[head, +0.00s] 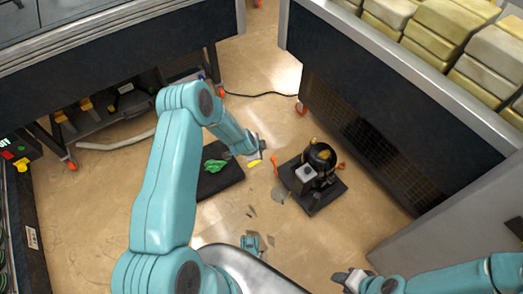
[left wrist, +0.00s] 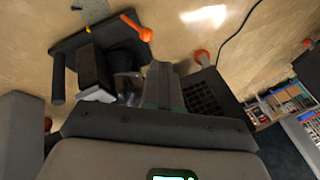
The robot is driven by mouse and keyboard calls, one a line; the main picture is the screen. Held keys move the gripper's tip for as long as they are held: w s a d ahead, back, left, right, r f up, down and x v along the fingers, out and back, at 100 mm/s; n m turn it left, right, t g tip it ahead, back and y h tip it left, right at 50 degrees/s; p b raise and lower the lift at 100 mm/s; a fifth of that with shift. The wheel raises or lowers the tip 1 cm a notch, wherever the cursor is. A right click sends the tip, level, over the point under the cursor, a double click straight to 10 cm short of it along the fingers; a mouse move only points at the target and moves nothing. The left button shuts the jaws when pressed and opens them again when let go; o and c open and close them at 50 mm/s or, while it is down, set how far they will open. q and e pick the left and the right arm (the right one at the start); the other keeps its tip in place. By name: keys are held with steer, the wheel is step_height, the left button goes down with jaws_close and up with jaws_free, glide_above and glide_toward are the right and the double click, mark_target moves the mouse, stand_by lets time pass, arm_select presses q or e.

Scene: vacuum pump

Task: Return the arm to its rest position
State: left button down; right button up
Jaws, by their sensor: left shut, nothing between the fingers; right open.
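My left arm (head: 165,180) rises large through the middle of the head view and bends down to the left gripper (head: 262,148). That gripper is small there, beside the pump and above the floor. In the left wrist view the left fingers (left wrist: 162,88) are together with nothing seen between them. My right gripper (head: 346,278) is at the lower right of the head view, open and empty, low over the floor. The black vacuum pump (head: 318,157) stands on a dark base plate (head: 327,195). In the left wrist view the pump (left wrist: 120,55) is partly hidden behind the fingers.
Small grey pieces (head: 251,210) lie on the floor. Dark benches stand at upper left and right; the right one (head: 375,120) is close to the pump. A cable (head: 262,95) crosses the floor.

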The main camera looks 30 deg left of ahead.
arm_select(q)
steer(key=shift+r, duration=0.1)
stand_by(0.5)
steer(key=s+d+r+m+g+h, duration=0.1)
steer(key=s+d, duration=0.2)
steer(key=d, duration=0.4)
steer(key=s+d+r+m+h, duration=0.1)
steer(key=s+d+r, duration=0.1)
steer(key=d, duration=0.4)
steer(key=s+d+r+n+g+h, duration=0.1)
steer(key=s+d+n+g, duration=0.2)
steer(key=s, duration=0.4)
steer(key=s+d+n+h, duration=0.1)
steer(key=s+d+n, duration=0.2)
steer(key=s+n, duration=0.35)
steer(key=s+d+r+n+g+h, duration=0.1)
steer(key=s+d+n+g, duration=0.2)
steer(key=s, duration=0.5)
step_height(320, 180, up, 26)
steer(key=n+t+p, duration=0.1)
steer(key=p, duration=2.5)
steer(key=shift+w, duration=0.3)
steer(key=shift+r, duration=0.1)
